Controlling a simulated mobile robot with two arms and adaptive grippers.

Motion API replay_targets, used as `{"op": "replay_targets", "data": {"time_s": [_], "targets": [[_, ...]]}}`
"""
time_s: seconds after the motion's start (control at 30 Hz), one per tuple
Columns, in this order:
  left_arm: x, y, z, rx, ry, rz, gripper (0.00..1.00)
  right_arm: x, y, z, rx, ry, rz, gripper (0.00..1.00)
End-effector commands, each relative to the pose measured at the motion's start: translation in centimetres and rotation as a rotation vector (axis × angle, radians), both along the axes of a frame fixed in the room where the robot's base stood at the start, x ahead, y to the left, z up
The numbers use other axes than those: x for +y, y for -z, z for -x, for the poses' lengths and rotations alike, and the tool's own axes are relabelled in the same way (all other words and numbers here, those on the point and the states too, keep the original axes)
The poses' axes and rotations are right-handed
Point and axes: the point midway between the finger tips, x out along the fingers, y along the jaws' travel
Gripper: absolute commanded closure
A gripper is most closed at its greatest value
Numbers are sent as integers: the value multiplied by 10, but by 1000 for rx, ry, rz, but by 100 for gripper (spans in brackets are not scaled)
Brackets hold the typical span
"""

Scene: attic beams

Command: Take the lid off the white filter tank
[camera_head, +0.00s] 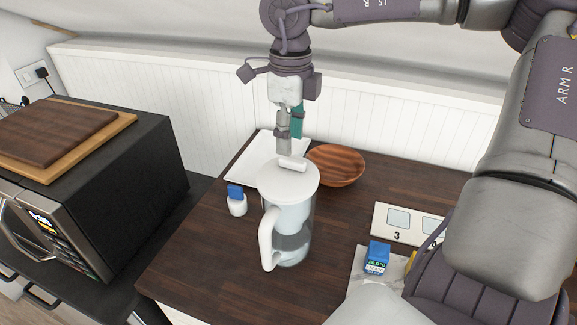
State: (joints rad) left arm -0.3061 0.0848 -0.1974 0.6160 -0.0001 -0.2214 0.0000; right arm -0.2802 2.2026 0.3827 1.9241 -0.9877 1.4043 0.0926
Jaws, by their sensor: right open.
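The filter tank is a clear pitcher (292,246) with a white handle (267,238), upright on the dark wooden counter. Its round white lid (288,181) is on top, with a raised white grip bar (293,164) toward the back. My right gripper (290,152) points down at this bar, its fingers open. The fingertips are at or just above the bar; I cannot tell whether they touch it. My left gripper is not in view.
A wooden bowl (337,167) and a white tray (252,157) are behind the pitcher. A small white jar with a blue top (236,202) stands left of it. A blue display device (377,259) and a numbered white panel (383,224) are right. A microwave (95,185) bearing boards is at left.

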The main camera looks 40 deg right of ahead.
Motion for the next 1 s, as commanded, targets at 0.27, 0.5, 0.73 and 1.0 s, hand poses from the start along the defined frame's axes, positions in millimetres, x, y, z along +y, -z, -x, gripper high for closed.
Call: {"op": "replay_targets", "data": {"time_s": [0.27,0.5,0.73,1.0], "targets": [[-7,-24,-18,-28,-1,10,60,-5,37,2,6,0,-2,52],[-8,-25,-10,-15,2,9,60,-5,50,1,0,0,-1,52],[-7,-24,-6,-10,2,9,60,-5,50,1,0,0,-1,70],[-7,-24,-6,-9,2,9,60,-5,49,1,0,0,-1,100]]}}
